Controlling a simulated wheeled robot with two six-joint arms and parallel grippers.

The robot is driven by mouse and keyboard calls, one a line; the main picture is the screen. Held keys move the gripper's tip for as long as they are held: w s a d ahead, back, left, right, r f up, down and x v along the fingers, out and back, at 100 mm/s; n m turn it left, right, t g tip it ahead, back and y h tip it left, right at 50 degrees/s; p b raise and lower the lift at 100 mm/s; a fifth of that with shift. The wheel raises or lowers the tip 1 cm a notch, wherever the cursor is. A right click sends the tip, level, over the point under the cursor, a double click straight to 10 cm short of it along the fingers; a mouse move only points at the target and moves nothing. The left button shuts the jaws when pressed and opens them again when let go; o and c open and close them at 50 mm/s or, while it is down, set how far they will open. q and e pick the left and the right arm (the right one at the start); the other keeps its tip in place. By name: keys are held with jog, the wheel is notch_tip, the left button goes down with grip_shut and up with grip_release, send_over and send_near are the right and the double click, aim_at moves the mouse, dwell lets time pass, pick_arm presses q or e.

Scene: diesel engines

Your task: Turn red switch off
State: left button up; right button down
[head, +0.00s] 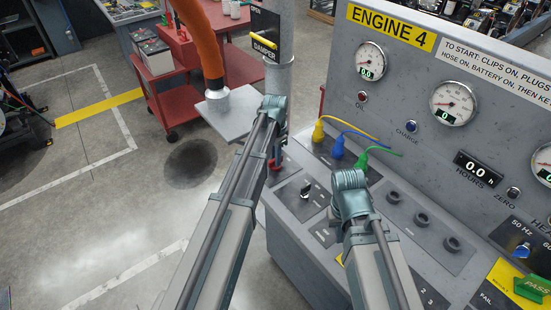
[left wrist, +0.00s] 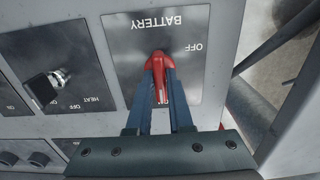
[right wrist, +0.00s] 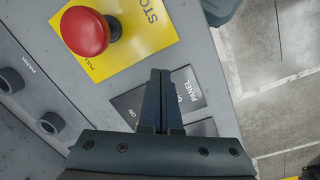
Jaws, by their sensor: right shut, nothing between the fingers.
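The red switch (left wrist: 161,62) sits on a dark plate marked BATTERY (left wrist: 125,45) in the left wrist view. Its handle points down the picture, toward my gripper; the OFF mark is at its right. The ON mark is not readable. My left gripper (left wrist: 160,85) has a finger on each side of the handle, apparently touching both sides. In the head view a bit of the red switch (head: 276,167) shows at the panel's left edge, below my left wrist. My right gripper (right wrist: 165,75) is shut and empty over a PANEL switch plate (right wrist: 188,92).
A red STOP button (right wrist: 85,31) on a yellow plate is close to my right fingertips. A HEAT switch (left wrist: 45,88) is beside the battery plate. Yellow, blue and green plugs (head: 338,147) stand on the grey console. A damper post (head: 279,85) rises behind my left wrist.

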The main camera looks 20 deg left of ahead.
pick_arm(q)
grip_shut()
jog(key=shift+n, duration=0.3)
jog(key=n, duration=0.3)
jog(key=shift+n, duration=0.3)
jog(key=n, duration=0.4)
jog(key=shift+n, duration=0.3)
jog(key=n, duration=0.4)
jog(key=shift+n, duration=2.5)
